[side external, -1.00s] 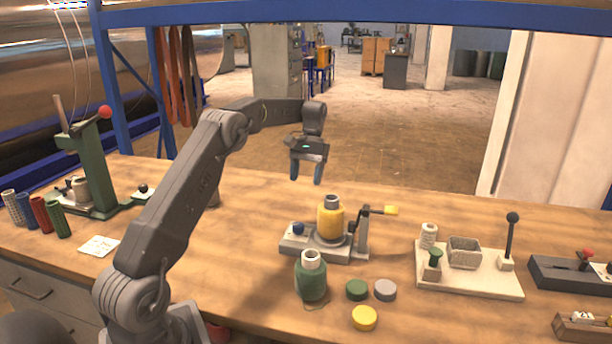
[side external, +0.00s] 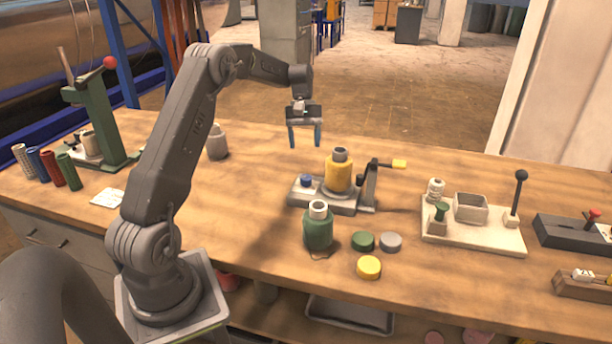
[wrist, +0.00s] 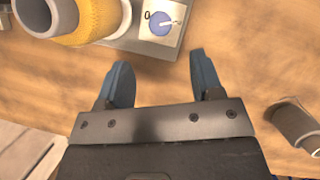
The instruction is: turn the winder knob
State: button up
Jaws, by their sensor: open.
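The winder base (side external: 332,207) stands mid-bench. It carries a yellow spool or bottle (side external: 339,178), a crank with a yellow handle (side external: 399,164), and a small blue knob (side external: 306,180) at its left end. In the wrist view the blue knob (wrist: 160,22) sits on a pale plate with a pale pointer line and a "0" mark beside it. My gripper (side external: 305,143) points down above and behind the winder, near its knob end. In the wrist view my gripper (wrist: 160,64) has its fingers apart with only bench between them; the knob lies just beyond the fingertips, untouched.
A green bottle (side external: 317,232) and several loose caps, one yellow (side external: 369,267), stand in front of the winder. A grey container (side external: 217,143) is to the left. A cream fixture board (side external: 472,236) is to the right. Bare bench lies behind the winder.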

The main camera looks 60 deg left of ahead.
aim_at(306, 177)
jog(key=x, duration=1)
jog(key=shift+d, duration=0.1)
jog(key=c, duration=0.9)
jog(key=shift+m, duration=0.8)
jog(key=o, duration=0.9)
jog(key=shift+g, duration=0.3)
jog(key=v, duration=1.3)
jog(key=shift+r, duration=0.35)
